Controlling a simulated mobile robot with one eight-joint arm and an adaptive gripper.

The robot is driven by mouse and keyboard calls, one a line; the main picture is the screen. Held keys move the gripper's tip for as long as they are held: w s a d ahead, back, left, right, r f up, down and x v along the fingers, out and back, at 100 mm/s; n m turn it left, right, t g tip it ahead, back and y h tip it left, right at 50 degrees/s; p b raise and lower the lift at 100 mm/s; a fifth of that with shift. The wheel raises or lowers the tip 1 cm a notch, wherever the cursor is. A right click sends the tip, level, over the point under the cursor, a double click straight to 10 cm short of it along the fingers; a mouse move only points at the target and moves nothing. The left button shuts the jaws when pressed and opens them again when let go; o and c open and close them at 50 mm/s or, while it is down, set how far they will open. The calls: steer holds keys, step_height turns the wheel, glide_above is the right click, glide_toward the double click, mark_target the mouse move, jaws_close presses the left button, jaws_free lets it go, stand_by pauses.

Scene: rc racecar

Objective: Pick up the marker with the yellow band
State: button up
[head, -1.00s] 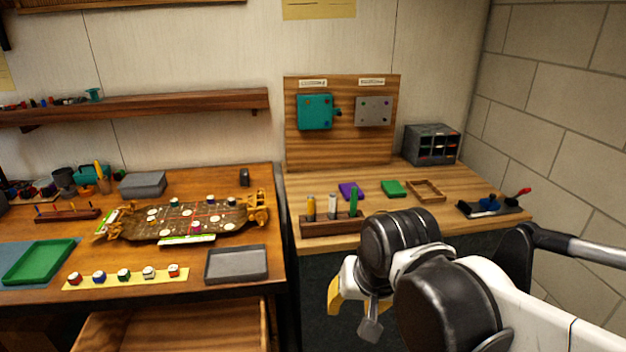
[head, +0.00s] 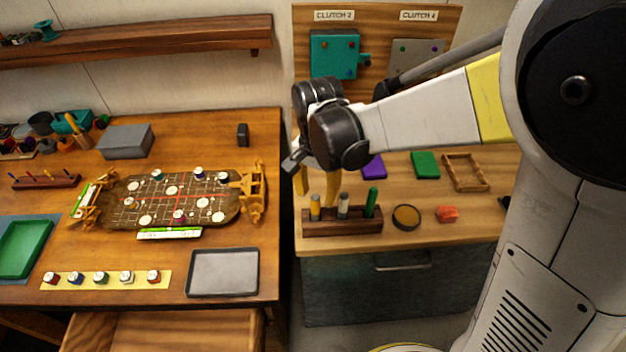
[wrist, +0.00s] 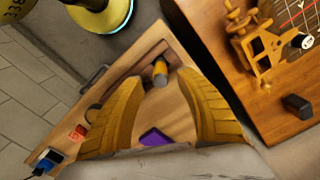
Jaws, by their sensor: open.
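The marker holder (head: 343,225) is a dark wooden block near the front left of the right-hand bench. The marker with the yellow band (head: 315,208) stands upright at its left end, beside a grey-white marker (head: 343,206) and a green marker (head: 371,203). My gripper (head: 317,192) points down just above the left end of the holder, its yellow fingers apart and empty. In the wrist view, a marker with yellow and grey parts (wrist: 160,73) shows in the gap between the open fingertips (wrist: 160,84), not gripped. The other markers are not clear there.
A round dish (head: 406,217) and a red block (head: 447,214) lie right of the holder. A purple block (head: 374,167), a green block (head: 426,165) and a wooden frame (head: 465,172) lie behind. The left bench (head: 270,290) carries a game board and trays.

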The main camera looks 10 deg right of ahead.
mark_target(315, 211)
step_height(315, 211, down, 7)
steer(key=shift+a+f+b, duration=0.1)
steer(key=shift+b, duration=1.1)
steer(key=shift+c, duration=0.5)
jaws_close()
